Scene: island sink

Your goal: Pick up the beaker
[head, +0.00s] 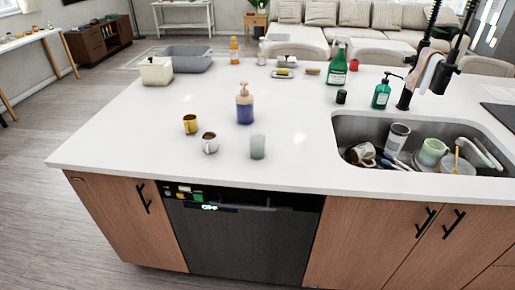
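A pale, translucent grey-green cup, which looks like the beaker (257,147), stands upright on the white island counter (130,140), near its front edge. It appears empty, though its inside is hard to make out.
The sink (350,128) at right holds several cups and dishes, with a black faucet (408,98) behind it. Green bottles (338,66) (381,94) stand behind and beside the sink. A grey basin (186,59) sits at back left. The counter's left front is clear.

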